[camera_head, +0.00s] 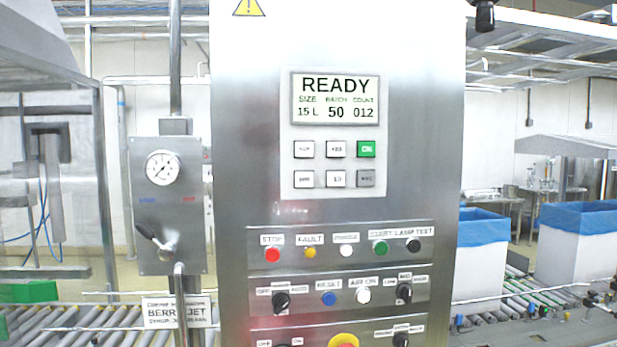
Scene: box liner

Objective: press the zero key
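A steel control cabinet (240,110) stands in front of me, with a grey keypad panel (331,200) on it. Its screen (336,100) reads READY, size 15 L, batch 50, count 012. Below the screen are two rows of keys. The top row has two pale keys (304,149) and a green OK key (366,149). The bottom row has a pale left key (306,179), a pale middle key (336,179) and a grey right key (365,178). Their small labels are blurred, so I cannot tell which key is the zero key. My gripper is not in view.
Button rows with a red STOP button (272,254) and a dark selector knob (281,300) sit below the keypad. A gauge box (168,215) stands at left. Blue-lined boxes (481,255) stand on a conveyor at right. A dark part (483,15), unidentified, hangs at the top.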

